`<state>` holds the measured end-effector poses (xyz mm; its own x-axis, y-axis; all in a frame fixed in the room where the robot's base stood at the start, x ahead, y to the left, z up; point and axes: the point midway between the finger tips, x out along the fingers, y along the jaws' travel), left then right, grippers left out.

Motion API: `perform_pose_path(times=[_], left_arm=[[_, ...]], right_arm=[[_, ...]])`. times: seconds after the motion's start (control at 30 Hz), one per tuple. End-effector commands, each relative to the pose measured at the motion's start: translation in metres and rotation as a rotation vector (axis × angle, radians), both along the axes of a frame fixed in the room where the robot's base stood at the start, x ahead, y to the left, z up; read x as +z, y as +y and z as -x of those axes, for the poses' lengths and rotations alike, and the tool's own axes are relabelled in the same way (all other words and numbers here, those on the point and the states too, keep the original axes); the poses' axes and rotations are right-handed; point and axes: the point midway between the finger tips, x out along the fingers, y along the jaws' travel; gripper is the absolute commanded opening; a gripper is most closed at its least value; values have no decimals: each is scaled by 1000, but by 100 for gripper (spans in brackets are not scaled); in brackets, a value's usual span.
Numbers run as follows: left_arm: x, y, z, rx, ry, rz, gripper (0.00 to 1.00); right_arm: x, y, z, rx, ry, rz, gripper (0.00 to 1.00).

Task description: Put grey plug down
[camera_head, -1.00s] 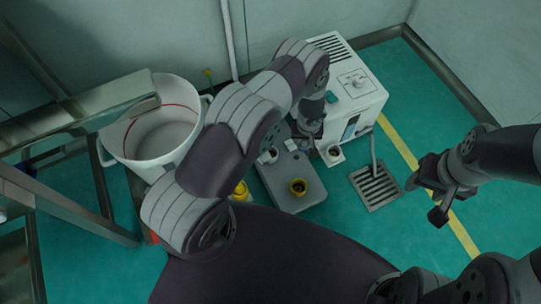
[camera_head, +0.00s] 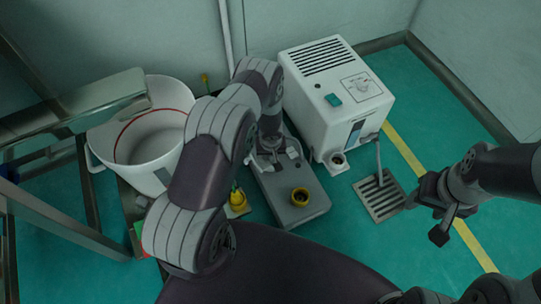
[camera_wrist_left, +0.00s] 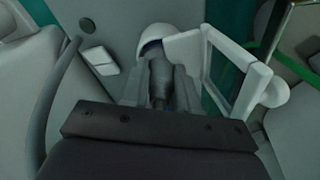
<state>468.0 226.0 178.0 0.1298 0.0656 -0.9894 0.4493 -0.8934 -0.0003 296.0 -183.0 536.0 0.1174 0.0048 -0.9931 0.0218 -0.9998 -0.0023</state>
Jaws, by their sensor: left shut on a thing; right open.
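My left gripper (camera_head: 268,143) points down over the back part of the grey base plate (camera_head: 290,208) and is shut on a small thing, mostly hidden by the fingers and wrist. In the left wrist view, the fingers (camera_wrist_left: 160,80) close around it. A pale rounded piece at their tips, which I take to be the grey plug (camera_wrist_left: 152,45), shows only in part. I cannot tell whether it touches the plate. My right gripper (camera_head: 437,205) is open and empty above the floor at the right.
A white machine (camera_head: 335,90) with a small outlet (camera_head: 338,160) stands at the back right. A white bucket (camera_head: 150,130) and metal frame (camera_head: 75,115) are at the left. A floor drain (camera_head: 379,197) lies right.

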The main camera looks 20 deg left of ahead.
Motion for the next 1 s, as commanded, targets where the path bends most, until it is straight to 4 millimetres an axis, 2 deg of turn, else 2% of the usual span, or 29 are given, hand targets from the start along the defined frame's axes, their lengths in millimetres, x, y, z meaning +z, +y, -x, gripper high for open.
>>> perform_pose_path(times=[0.3,0.33,0.4,0.73,0.87,1.0], left_arm=[[-7,0,0,0,1,0,0],[-7,0,0,0,1,0,32],[-6,0,1,0,1,0,55],[-1,0,0,0,1,0,55],[17,-1,1,1,-1,0,55],[54,-3,5,1,-1,0,55]], right_arm=[[-6,0,0,0,0,0,52],[-6,0,0,0,0,0,52],[-5,0,0,0,0,0,52],[-1,0,0,0,0,0,52],[11,0,0,0,0,0,52],[30,0,0,0,0,0,52]])
